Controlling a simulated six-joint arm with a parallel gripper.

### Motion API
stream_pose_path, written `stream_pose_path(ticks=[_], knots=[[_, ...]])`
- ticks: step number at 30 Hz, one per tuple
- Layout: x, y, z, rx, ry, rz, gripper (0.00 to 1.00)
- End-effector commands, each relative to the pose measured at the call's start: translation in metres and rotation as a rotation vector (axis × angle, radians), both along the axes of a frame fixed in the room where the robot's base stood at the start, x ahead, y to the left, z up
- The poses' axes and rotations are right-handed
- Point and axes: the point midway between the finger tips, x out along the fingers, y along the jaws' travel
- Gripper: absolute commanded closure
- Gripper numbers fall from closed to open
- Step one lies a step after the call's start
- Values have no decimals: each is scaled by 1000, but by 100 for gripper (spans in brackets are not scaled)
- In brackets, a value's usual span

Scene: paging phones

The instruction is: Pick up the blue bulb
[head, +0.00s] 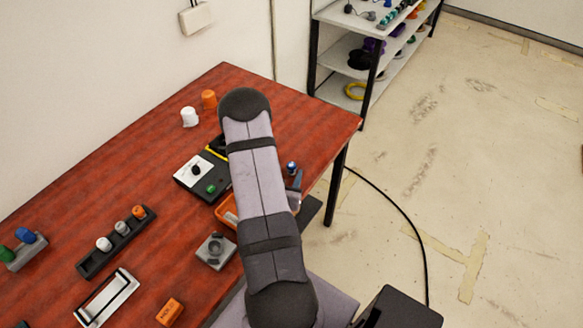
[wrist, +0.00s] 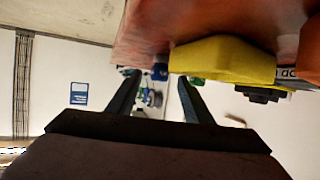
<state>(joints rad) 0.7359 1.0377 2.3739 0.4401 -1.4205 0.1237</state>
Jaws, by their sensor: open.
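A small dark-blue bulb (head: 291,168) stands near the right edge of the red table in the head view, just beyond my gripper (head: 297,184). My gripper is mostly hidden behind my arm there. In the wrist view, my gripper (wrist: 158,78) shows two dark fingers spread apart with nothing held. A small blue patch, seemingly the bulb (wrist: 160,72), shows between and beyond the fingertips. Another blue cap (head: 25,235) sits beside a green one in a grey holder at the far left.
A yellow piece (wrist: 222,58) lies close to my right finger in the wrist view. An orange tray (head: 227,210) is partly behind my arm. A black-and-white box (head: 200,175), white cap (head: 189,117) and orange cap (head: 209,99) stand farther back on the table (head: 150,160).

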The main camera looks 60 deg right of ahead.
Motion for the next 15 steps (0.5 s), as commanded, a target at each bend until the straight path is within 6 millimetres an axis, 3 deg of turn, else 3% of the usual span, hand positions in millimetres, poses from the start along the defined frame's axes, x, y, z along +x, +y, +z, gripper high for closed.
stream_pose_path(ticks=[7, 15], knots=[[2, -8, -1, 0, 1, -2, 54], [11, -33, -12, 0, 0, -2, 54]])
